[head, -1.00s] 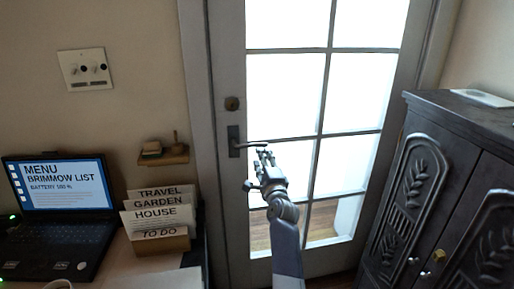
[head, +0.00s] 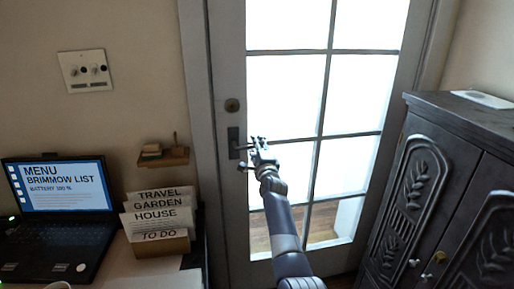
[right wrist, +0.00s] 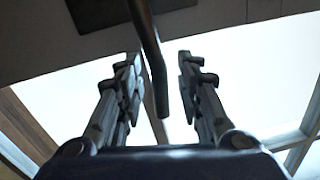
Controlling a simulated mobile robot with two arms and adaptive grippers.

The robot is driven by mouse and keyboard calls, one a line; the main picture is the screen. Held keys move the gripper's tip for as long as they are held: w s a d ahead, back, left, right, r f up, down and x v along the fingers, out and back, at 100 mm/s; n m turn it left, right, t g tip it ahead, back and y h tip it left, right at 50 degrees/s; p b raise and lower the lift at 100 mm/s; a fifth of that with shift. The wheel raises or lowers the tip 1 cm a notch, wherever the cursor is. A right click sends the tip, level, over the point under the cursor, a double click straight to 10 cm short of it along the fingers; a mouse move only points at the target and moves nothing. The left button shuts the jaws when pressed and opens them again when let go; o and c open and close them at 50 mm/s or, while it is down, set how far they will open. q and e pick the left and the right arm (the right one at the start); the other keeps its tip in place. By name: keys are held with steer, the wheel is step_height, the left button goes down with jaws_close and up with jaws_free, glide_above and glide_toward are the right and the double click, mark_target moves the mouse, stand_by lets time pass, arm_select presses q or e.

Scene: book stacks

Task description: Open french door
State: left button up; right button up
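The french door (head: 228,200) has a pale frame and glass panes and appears closed in the head view. Its dark lever handle (head: 240,148) sits on a plate at the door's left side, below a round lock. My right gripper (head: 250,153) is at the lever's free end and partly hides it. In the right wrist view, my right gripper (right wrist: 159,68) is open, with a finger on each side of the lever (right wrist: 152,60). The lever runs between the fingers, and a gap shows on both sides. My left gripper is not in view.
A dark carved cabinet (head: 440,185) stands close to the door on the right. On the left, a desk holds a laptop (head: 62,215) and a card holder (head: 160,243). A small wall shelf (head: 165,158) is just left of the door frame.

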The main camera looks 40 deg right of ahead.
jaws_close()
steer(key=shift+w+a+f+m+h+b, duration=0.1)
steer(key=shift+a+f+m+b, duration=0.15)
steer(key=shift+f+m+b, duration=0.75)
steer(key=shift+w+a+f+m+h+p, duration=0.15)
steer(key=shift+f+m, duration=0.4)
steer(key=shift+m, duration=1.1)
steer(key=shift+w+a+f+m+h+b, duration=0.1)
steer(key=shift+a+f+m+b, duration=0.2)
steer(key=shift+f+m+b, duration=0.7)
steer(key=shift+r+m+p, duration=0.25)
steer(key=shift+m+p, duration=0.2)
steer(key=shift+p, duration=0.05)
